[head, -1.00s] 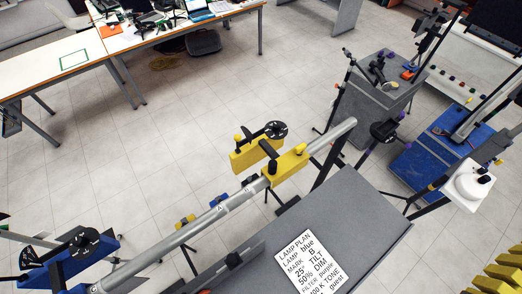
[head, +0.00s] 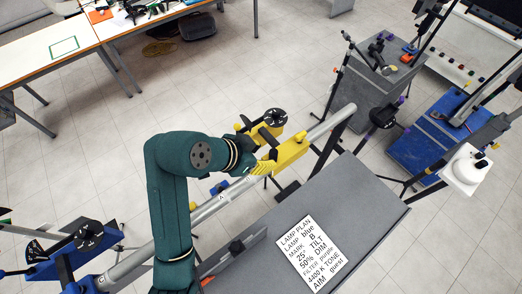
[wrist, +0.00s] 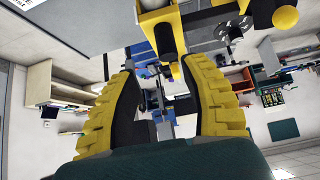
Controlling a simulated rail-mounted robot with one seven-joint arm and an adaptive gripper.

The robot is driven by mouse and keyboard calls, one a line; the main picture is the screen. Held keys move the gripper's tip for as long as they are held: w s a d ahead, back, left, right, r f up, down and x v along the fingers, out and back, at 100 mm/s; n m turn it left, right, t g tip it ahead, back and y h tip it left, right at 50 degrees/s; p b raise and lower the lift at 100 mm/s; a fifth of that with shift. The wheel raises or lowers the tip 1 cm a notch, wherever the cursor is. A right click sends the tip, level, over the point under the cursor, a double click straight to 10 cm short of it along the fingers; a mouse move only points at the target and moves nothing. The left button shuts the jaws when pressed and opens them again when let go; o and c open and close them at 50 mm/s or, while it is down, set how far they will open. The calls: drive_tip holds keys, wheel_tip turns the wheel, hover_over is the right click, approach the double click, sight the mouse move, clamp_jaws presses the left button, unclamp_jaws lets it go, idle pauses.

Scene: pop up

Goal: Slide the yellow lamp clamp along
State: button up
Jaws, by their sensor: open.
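The yellow lamp clamp (head: 290,152) sits around the grey rail (head: 211,205), toward the rail's upper-right end. A yellow lamp body (head: 268,134) with a black dial (head: 276,118) is beside it. My gripper (head: 263,167) is at the lower-left side of the clamp, and its fingers partly overlap the clamp and lamp there. In the wrist view my gripper (wrist: 158,72) has its yellow ridged fingers spread apart, with nothing held between them. The yellow clamp (wrist: 152,16) and its black knob (wrist: 165,40) are just beyond the fingertips. Contact cannot be told.
A blue lamp (head: 88,240) is at the rail's lower-left end. A grey table (head: 365,200) with a printed lamp plan sheet (head: 311,254) lies right of the rail. A grey cabinet (head: 375,85) stands behind the rail's far end. Open floor lies left of the rail.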

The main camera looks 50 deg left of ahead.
sight(270, 155)
drive_tip(key=x, duration=0.5)
drive_tip(key=a+x, duration=0.1)
drive_tip(key=x, duration=0.1)
drive_tip(key=shift+w+f, duration=0.1)
drive_tip(key=shift+f, duration=0.3)
clamp_jaws()
